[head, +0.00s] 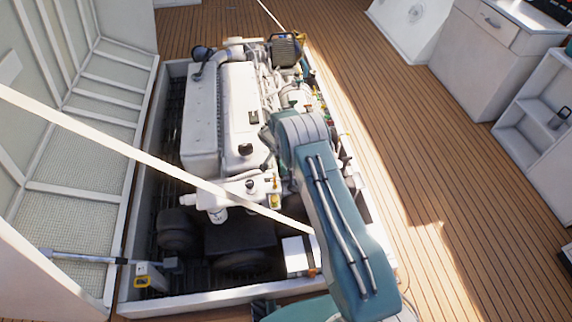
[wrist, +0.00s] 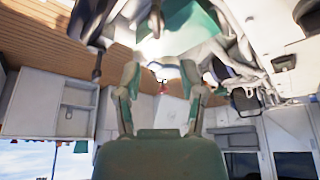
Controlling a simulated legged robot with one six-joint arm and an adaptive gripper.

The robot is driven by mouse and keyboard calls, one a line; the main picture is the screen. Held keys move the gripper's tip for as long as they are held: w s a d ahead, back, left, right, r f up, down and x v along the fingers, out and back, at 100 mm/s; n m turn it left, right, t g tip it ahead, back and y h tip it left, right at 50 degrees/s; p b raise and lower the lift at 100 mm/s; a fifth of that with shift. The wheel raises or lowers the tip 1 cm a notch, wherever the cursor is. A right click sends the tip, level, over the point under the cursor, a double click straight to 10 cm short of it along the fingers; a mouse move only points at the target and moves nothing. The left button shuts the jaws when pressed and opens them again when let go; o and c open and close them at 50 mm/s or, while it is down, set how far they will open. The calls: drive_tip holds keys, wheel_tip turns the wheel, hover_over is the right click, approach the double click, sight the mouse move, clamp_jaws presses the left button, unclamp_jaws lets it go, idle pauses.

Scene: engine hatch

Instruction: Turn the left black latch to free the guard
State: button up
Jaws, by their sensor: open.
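In the head view, the white engine (head: 228,110) sits in the open hatch. Its near end carries a small black knob (head: 250,185) and a black cap (head: 245,150). I cannot tell which dark part is the left latch, or pick out the guard for certain. My teal arm reaches over the engine's right side and hides part of it. In the wrist view, my gripper (wrist: 161,82) has its two green fingers spread apart, with nothing visible held between them. Blurred engine parts show beyond and above the fingers, and no latch can be made out there.
The white hatch frame (head: 205,300) rims the opening. A raised, ribbed hatch cover (head: 85,140) stands at left. A pale diagonal bar (head: 130,152) crosses above the engine's near end. White cabinets (head: 480,55) stand at right. The plank floor (head: 400,130) between is clear.

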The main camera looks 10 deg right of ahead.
drive_tip(key=x, duration=0.9)
drive_tip(key=shift+s+d, duration=0.1)
drive_tip(key=shift+d, duration=0.05)
drive_tip(key=shift+w+d+f, duration=0.2)
drive_tip(key=shift+d+f, duration=0.3)
drive_tip(key=shift+f, duration=0.15)
drive_tip(key=shift+a, duration=0.15)
clamp_jaws()
